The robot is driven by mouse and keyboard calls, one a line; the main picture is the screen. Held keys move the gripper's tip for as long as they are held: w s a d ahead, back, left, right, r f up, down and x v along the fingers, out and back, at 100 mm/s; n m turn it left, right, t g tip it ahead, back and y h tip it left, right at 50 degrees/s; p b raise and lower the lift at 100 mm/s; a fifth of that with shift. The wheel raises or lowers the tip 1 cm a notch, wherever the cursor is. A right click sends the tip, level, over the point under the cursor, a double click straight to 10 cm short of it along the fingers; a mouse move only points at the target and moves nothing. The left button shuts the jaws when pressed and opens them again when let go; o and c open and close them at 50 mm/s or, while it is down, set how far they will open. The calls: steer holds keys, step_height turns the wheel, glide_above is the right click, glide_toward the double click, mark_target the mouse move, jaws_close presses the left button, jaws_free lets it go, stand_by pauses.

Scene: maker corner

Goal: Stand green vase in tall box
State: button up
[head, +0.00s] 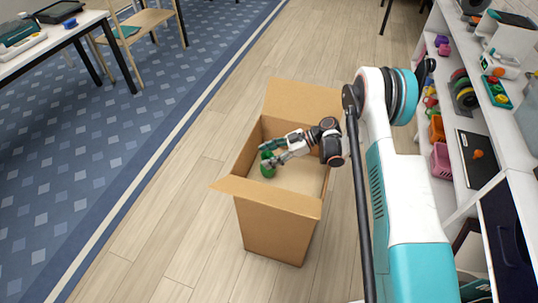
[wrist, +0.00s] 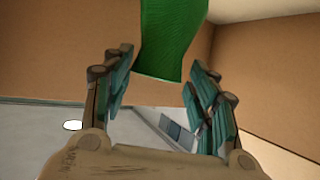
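The tall box (head: 278,228) is an open cardboard carton standing on the wooden floor, with flaps folded outward. The green vase (head: 267,167) is inside its mouth near the left wall, partly hidden by my gripper. In the wrist view the vase (wrist: 172,38) appears just beyond the fingertips, and its upper part is cut off by the frame. My gripper (head: 269,153) reaches into the box from the right. In the wrist view my gripper (wrist: 158,70) has its fingers spread apart, with a gap at the left of the vase. I cannot tell whether the vase rests on the box's bottom.
White shelves (head: 463,190) with colourful items stand at the right. A white table (head: 50,42) and wooden chair (head: 140,22) stand at the upper left, on a blue patterned carpet (head: 80,150). The wooden floor left of the box is clear.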

stand_by(0.3)
steer(key=shift+r, duration=0.5)
steer(key=s+p+v, duration=0.1)
steer(key=p+v, duration=0.2)
steer(key=v, duration=0.5)
steer(key=s+d+r+m+t+h, duration=0.1)
steer(key=s+r+m+h, duration=0.15)
steer(key=r, duration=0.65)
steer(key=s+r+m+t+h, duration=0.15)
steer(key=r+m, duration=0.25)
steer(key=r, duration=0.5)
steer(key=s+d+r+m+t+h, duration=0.15)
steer(key=r+m, duration=0.25)
steer(key=r, duration=0.5)
steer(key=s+d+r+m+t+h, duration=0.1)
steer(key=s+d+r+m+h, duration=0.1)
steer(key=s, duration=0.6)
steer(key=s+d+r+m+t+h, duration=0.2)
steer(key=s+d+m+h, duration=0.1)
steer(key=s, duration=0.5)
steer(key=s+d+r+m+t+h, duration=0.1)
steer(key=s+d+r+m+h, duration=0.1)
steer(key=s, duration=0.6)
steer(key=shift+s+d+r+m+t, duration=0.15)
steer(key=shift+s+d+m+t, duration=0.2)
steer(key=shift+d+m, duration=0.45)
